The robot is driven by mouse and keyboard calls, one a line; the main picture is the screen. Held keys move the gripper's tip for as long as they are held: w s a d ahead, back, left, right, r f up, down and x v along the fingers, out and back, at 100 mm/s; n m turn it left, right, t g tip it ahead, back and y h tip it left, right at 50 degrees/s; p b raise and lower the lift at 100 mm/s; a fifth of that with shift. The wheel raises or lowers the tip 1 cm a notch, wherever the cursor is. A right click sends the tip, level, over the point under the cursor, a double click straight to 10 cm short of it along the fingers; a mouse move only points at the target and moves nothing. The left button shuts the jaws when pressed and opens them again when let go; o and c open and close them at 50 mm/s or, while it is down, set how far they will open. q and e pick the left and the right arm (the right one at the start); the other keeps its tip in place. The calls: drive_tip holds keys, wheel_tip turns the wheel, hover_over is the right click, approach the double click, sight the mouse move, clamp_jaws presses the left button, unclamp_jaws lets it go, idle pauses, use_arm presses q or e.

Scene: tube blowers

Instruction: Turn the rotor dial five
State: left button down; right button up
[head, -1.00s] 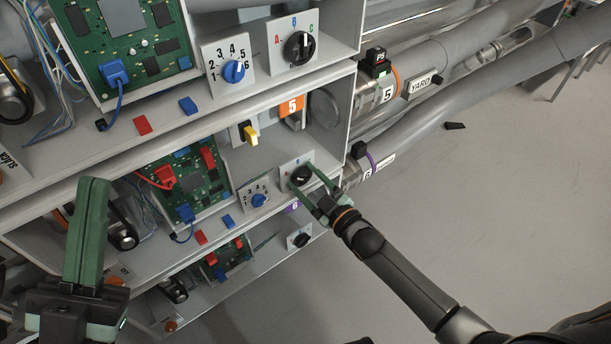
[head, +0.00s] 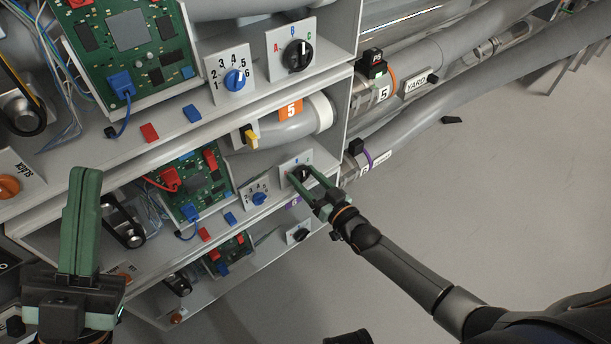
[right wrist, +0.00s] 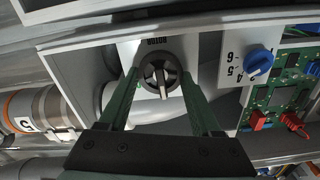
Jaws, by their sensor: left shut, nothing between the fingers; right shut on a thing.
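The rotor dial of bay five (head: 303,172) is a black round knob on a white plate, below the orange 5 label (head: 291,109). My right gripper (head: 312,178) has its green fingers on either side of this knob and is shut on it. In the right wrist view the dial (right wrist: 161,76) sits between the fingertips. Its white mark points away from the word ROTOR, and the plate's letters are not readable there. My left gripper (head: 85,174) is shut and empty, upright at the lower left, away from the dial.
A blue numbered knob (head: 259,198) and a green circuit board (head: 203,184) lie left of the dial. A curved grey pipe with a white end ring (head: 322,112) fills bay five. Similar dials sit above (head: 297,54) and below (head: 298,235). The floor at right is mostly clear.

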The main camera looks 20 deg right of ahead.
sight(305, 176)
drive_tip(key=shift+m, duration=0.3)
use_arm(q)
drive_tip(key=shift+r, duration=0.1)
use_arm(e)
drive_tip(key=o, duration=1.4)
drive_tip(key=shift+c, duration=0.2)
drive_tip(key=p+v, duration=0.2)
drive_tip(key=v, duration=0.3)
drive_tip(key=shift+s+r, duration=0.1)
drive_tip(key=shift+s, duration=0.05)
use_arm(q)
drive_tip(key=w+a+f+n+g+y+p, duration=0.1)
drive_tip(key=w+f+n+y, duration=0.4)
drive_tip(key=f+y, duration=0.2)
drive_tip(key=shift+w, duration=0.35)
use_arm(e)
drive_tip(key=v, duration=0.7)
use_arm(q)
drive_tip(key=shift+a, duration=0.1)
